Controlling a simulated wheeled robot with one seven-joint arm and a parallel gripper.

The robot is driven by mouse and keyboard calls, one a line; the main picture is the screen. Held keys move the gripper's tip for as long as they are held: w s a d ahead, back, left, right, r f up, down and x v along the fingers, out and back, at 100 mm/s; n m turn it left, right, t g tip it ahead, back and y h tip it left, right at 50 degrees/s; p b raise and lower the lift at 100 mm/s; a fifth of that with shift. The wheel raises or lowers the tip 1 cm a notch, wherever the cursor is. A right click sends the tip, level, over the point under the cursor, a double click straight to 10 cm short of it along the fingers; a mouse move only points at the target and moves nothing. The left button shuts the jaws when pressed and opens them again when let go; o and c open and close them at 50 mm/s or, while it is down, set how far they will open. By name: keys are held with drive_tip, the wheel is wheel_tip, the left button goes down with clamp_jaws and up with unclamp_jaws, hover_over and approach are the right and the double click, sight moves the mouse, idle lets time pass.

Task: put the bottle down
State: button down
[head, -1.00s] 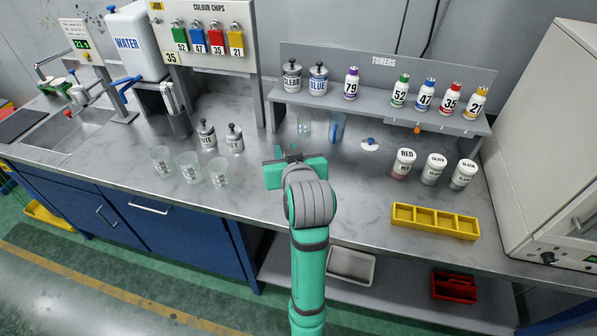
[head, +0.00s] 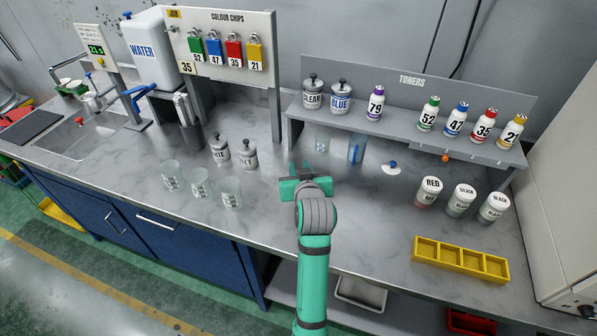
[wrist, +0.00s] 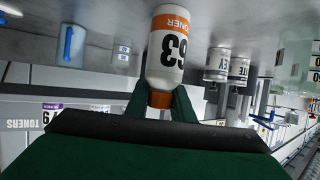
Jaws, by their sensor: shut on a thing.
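The bottle (wrist: 166,50) is white with an orange band marked "TONER", a black 63 and an orange cap. It shows in the wrist view, upside down in the picture. My gripper (wrist: 160,103) is shut on its cap end, a dark green finger on each side. The bottle's body points away from the gripper, towards the grey worktop. I cannot tell whether its base touches the worktop. In the head view my gripper (head: 306,186) is over the middle of the worktop (head: 330,220), and it hides the bottle there.
Two labelled tins (head: 232,152) and clear beakers (head: 200,182) stand to the left. A clear cup (head: 322,142) and a blue-marked one (head: 357,149) stand behind. The toner shelf (head: 404,115) has a gap between 79 and 52. Several jars (head: 461,198) and a yellow tray (head: 461,260) are right.

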drive_tip(key=shift+w+f, duration=0.1)
drive_tip(key=shift+f, duration=0.7)
drive_tip(key=shift+a+f, duration=0.25)
drive_tip(key=shift+f, duration=0.2)
drive_tip(key=shift+d, duration=0.2)
drive_tip(key=shift+s+f, duration=0.1)
drive_tip(key=shift+s, duration=0.1)
drive_tip(key=c, duration=1.5)
unclamp_jaws()
drive_tip(key=shift+c, duration=0.2)
drive_tip(key=shift+s+r, duration=0.15)
drive_tip(key=shift+r, duration=0.05)
drive_tip(key=v, duration=1.1)
drive_tip(key=shift+s, duration=0.3)
